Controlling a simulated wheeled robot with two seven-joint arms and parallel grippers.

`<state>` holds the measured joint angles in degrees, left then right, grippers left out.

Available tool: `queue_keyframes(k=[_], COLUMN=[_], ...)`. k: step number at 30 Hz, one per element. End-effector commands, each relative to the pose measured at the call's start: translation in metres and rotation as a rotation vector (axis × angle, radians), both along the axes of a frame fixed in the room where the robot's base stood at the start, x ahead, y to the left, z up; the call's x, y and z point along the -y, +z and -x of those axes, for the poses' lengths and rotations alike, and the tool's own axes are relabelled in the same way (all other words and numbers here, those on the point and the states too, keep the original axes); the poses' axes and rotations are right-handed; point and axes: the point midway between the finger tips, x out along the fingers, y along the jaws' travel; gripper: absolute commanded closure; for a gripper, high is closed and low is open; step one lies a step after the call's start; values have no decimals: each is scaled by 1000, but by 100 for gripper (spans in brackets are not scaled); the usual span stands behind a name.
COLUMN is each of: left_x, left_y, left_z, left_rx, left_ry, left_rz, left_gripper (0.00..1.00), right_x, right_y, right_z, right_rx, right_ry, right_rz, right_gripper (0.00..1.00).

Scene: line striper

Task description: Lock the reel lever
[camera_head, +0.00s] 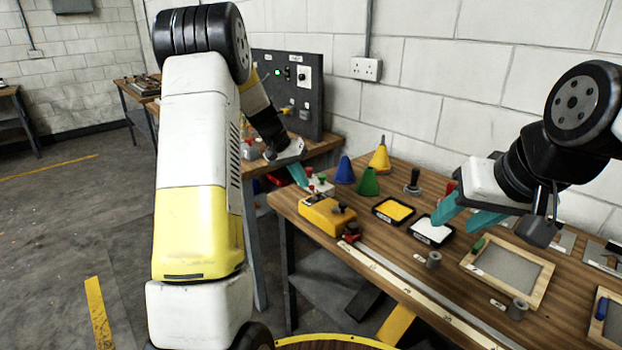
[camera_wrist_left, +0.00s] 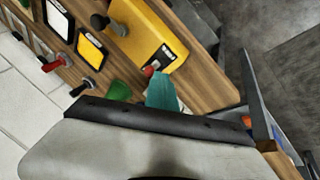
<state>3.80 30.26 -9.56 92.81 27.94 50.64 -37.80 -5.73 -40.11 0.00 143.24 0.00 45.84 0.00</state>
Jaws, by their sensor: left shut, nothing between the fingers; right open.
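The yellow reel box (camera_head: 328,217) lies at the near left corner of the wooden table, with a black crank on top. It also shows in the left wrist view (camera_wrist_left: 150,35), where a small red-tipped lever (camera_wrist_left: 149,71) stands by a pale label at one end. My left gripper (camera_head: 299,175) has teal fingers shut with nothing between them, just above and behind that end. In the left wrist view the fingertips (camera_wrist_left: 161,92) appear close to the red tip; I cannot tell whether they touch. My right gripper (camera_head: 463,214) is open and empty over the white tray area.
A yellow-filled tray (camera_head: 393,211) and a white-filled tray (camera_head: 432,232) lie to the right. A pale strip (camera_head: 415,290) runs along the front edge. A grey control panel (camera_head: 314,72) stands behind.

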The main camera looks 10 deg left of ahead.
Motion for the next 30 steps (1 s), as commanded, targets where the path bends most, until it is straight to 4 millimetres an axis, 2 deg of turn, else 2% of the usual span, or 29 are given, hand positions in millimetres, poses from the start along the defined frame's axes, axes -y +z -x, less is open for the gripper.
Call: queue_keyframes(k=[11, 23, 30], left_x=[17, 19, 19], left_y=[5, 8, 17], left_z=[-20, -24, -24], left_rx=[-248, -239, -237], left_ry=[-4, -1, 0], left_rz=[-196, -185, -184], left_gripper=[100, 100, 100], right_x=[0, 0, 0], right_y=[0, 0, 0], right_z=[0, 0, 0], right_rx=[0, 0, 0], right_ry=[0, 0, 0], right_rz=[0, 0, 0], right_gripper=[55, 55, 55])
